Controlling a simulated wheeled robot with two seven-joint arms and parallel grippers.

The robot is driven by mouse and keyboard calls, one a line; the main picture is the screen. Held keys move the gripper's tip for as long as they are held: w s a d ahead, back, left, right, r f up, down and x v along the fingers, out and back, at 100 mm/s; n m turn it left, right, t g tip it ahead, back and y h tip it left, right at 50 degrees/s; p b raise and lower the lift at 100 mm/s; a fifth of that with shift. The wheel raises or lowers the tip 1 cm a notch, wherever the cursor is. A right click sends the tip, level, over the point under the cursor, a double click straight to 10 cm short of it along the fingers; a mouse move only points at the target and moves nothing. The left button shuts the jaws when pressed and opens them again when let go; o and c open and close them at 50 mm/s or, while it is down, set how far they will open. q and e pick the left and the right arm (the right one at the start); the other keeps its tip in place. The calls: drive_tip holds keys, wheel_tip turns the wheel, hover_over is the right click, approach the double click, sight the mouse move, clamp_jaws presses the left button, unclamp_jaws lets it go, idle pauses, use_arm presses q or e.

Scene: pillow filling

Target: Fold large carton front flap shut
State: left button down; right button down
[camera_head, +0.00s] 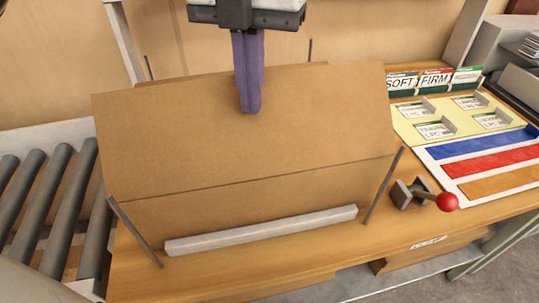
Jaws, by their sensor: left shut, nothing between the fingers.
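The large brown carton (270,208) stands on the wooden workbench. Its front flap (180,140) is a broad panel above the front crease. The flap leans back from the crease over the carton's top and hides the opening. My left gripper (250,108) reaches down from the top edge with its purple fingers shut and empty. Its fingertips overlap the upper middle of the flap; I cannot tell if they touch it. My right gripper is not in view.
A pale bar (262,230) lies along the carton's front, with thin dark rods at the corners. A roller conveyor (50,205) is at left. At right are a red-knobbed lever (446,202), a card tray (440,105) and a striped colour panel (490,160).

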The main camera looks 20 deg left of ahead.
use_arm(q)
drive_tip(key=shift+w+a+f, duration=0.3)
drive_tip(key=shift+w+f, duration=0.15)
drive_tip(key=shift+w+a+f+b, duration=0.25)
drive_tip(key=shift+w+f+b, duration=0.1)
drive_tip(key=shift+f, duration=0.15)
drive_tip(key=shift+w+a+f+b, duration=0.2)
drive_tip(key=shift+w+f, duration=0.15)
drive_tip(key=shift+f, duration=0.2)
drive_tip(key=shift+w+a+f+b, duration=0.25)
drive_tip(key=shift+w+f+b, duration=0.1)
drive_tip(key=shift+f, duration=0.25)
drive_tip(key=shift+f+b, duration=1.5)
drive_tip(key=shift+f, duration=0.35)
